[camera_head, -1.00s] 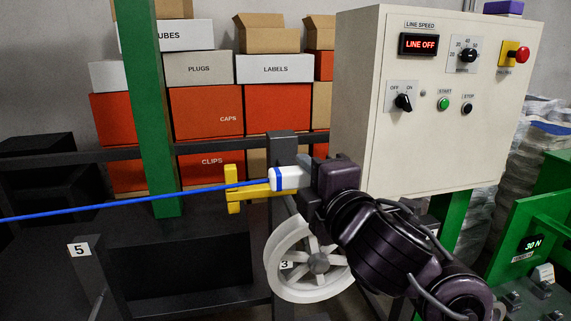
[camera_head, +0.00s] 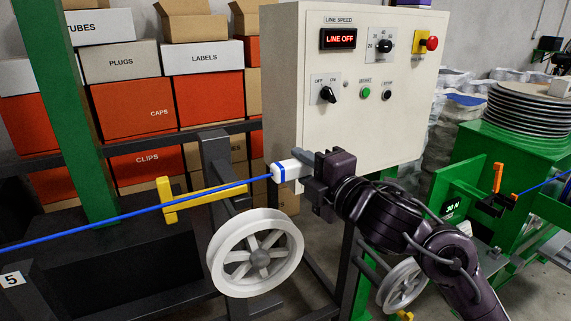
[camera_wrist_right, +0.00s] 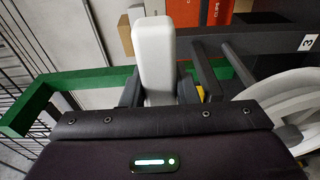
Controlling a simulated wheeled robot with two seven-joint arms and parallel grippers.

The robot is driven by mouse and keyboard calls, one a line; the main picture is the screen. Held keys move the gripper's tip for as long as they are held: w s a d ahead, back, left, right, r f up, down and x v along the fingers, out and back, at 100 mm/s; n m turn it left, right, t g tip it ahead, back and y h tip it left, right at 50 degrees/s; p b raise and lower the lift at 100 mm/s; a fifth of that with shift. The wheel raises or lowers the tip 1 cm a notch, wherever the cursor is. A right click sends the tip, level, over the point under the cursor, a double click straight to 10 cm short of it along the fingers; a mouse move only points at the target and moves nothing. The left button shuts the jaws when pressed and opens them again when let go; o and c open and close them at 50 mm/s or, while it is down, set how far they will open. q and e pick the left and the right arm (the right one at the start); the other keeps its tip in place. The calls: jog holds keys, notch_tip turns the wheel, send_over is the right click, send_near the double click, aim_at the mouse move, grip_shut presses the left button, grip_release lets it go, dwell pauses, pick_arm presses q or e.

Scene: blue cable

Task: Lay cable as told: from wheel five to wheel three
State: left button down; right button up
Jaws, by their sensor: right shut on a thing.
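My right gripper (camera_head: 306,170) is shut on the white cable end (camera_head: 290,170), a block with a blue band. It also stands upright between the fingers in the right wrist view (camera_wrist_right: 155,55). The blue cable (camera_head: 110,219) runs taut from it to the left edge, passing in front of a yellow bracket (camera_head: 190,201); I cannot tell if it touches. A white spoked wheel (camera_head: 285,240) is below and left of the gripper, apart from the cable. A "3" plate (camera_wrist_right: 308,42) shows near it in the wrist view. A "5" plate (camera_head: 12,280) is at lower left; its wheel is out of view. My left gripper is not in view.
The control cabinet (camera_head: 300,80) stands close behind my right gripper. A green post (camera_head: 85,130) and dark frame post (camera_head: 217,160) stand left. Another wheel (camera_head: 403,287) lies lower right, near a green stand (camera_head: 455,185). Stacked boxes (camera_head: 125,110) are behind.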

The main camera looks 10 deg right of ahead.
jog(key=w+d, duration=0.3)
jog(key=d, duration=0.6)
jog(key=w+d+f+b, duration=0.1)
jog(key=d+f+b, duration=0.1)
jog(key=f+b, duration=0.4)
jog(key=w+d+f+b, duration=0.1)
jog(key=d+f+b, duration=0.2)
jog(key=f+b, duration=0.3)
jog(key=shift+f, duration=1.5)
